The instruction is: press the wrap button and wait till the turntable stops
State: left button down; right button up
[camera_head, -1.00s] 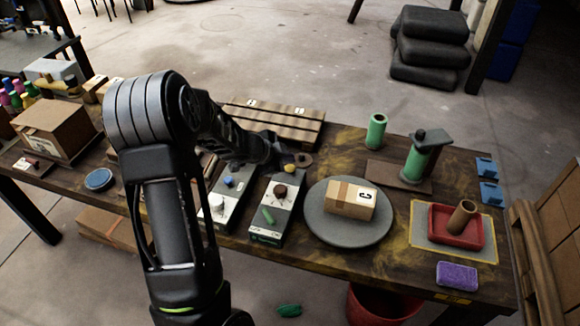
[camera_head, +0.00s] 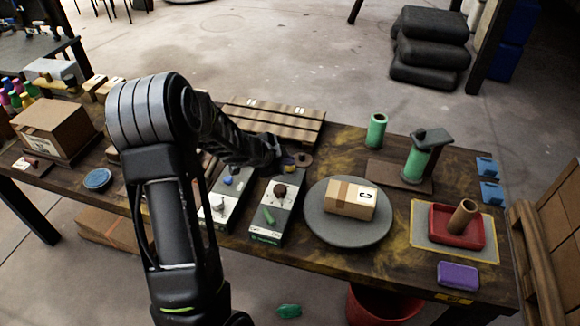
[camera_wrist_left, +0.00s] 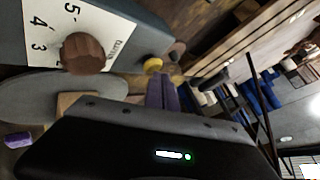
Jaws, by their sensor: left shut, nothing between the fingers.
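The grey round turntable (camera_head: 330,236) bears a cardboard box marked C (camera_head: 352,199). Left of it is a control box (camera_head: 262,236) with a brown knob (camera_head: 280,190), a green lever (camera_head: 268,214) and a yellow button at its far end. The yellow button shows in the left wrist view (camera_wrist_left: 152,65), beyond the brown knob (camera_wrist_left: 83,53) and its number dial. My left gripper (camera_head: 287,160) is shut and empty over the far end of this control box. Its purple fingertips (camera_wrist_left: 163,92) appear close to the yellow button; contact cannot be told. My right gripper is out of view.
A second control box (camera_head: 220,205) with a blue button stands at left, partly behind my arm. A slatted pallet (camera_head: 275,118) lies behind. Green rolls (camera_head: 376,130), a red tray (camera_head: 455,238) and a purple block (camera_head: 458,274) are to the right.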

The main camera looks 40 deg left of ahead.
pick_arm(q)
jog(key=shift+f+b, duration=0.3)
jog(key=shift+f, duration=0.2)
dwell(0.6)
jog(key=shift+r+p, duration=1.05)
jog(key=shift+p, duration=0.15)
jog(key=shift+r, duration=0.1)
